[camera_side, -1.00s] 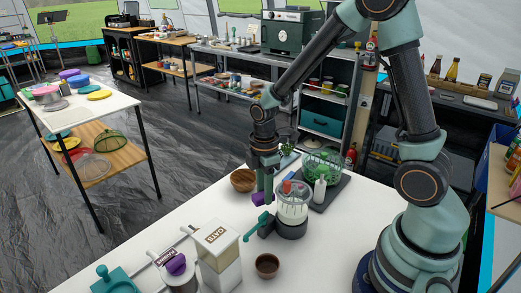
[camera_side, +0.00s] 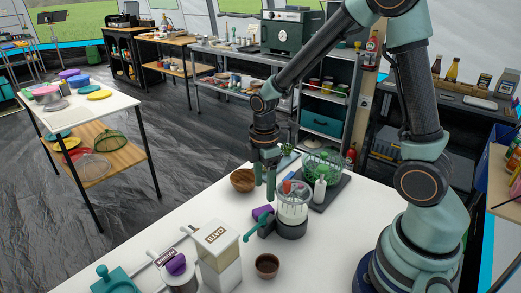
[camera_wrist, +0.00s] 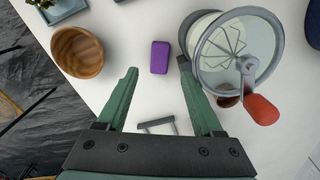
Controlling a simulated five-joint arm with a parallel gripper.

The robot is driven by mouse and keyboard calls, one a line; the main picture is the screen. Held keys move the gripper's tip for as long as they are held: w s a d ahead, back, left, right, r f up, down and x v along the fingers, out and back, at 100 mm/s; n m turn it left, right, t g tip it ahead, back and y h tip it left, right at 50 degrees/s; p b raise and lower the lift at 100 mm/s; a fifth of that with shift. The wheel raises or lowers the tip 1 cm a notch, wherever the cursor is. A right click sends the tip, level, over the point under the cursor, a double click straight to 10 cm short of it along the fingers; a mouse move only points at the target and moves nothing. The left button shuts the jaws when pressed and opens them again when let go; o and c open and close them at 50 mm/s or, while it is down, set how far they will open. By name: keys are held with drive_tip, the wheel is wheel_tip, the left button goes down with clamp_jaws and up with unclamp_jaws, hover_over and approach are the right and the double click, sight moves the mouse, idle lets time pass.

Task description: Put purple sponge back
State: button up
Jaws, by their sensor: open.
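The purple sponge (camera_side: 262,211) is a small block beside the hand-cranked clear jar (camera_side: 293,205), on the white table. In the wrist view the sponge (camera_wrist: 160,57) lies flat, just beyond the gap between my fingertips, left of the jar (camera_wrist: 232,50) and its red-knobbed crank. My gripper (camera_side: 264,190) is above the sponge, pointing down. Its jaws (camera_wrist: 159,80) are apart, with nothing between them. Another purple object (camera_side: 176,264) rests on a pale canister at the front left of the table.
A wooden bowl (camera_side: 243,180) stands left of the sponge. An OATS container (camera_side: 219,253) and a small brown cup (camera_side: 267,265) stand toward the front. A green basket (camera_side: 322,165) and a white bottle (camera_side: 320,190) stand behind the jar.

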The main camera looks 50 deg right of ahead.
wheel_tip(320, 180, up, 11)
drive_tip(key=s+a+r+m+t, duration=0.1)
drive_tip(key=s+r+m+t, duration=0.4)
drive_tip(key=m, duration=0.8)
drive_tip(key=shift+s+r+t, duration=0.3)
drive_tip(key=shift+s+r, duration=0.15)
drive_tip(key=shift+s, duration=0.55)
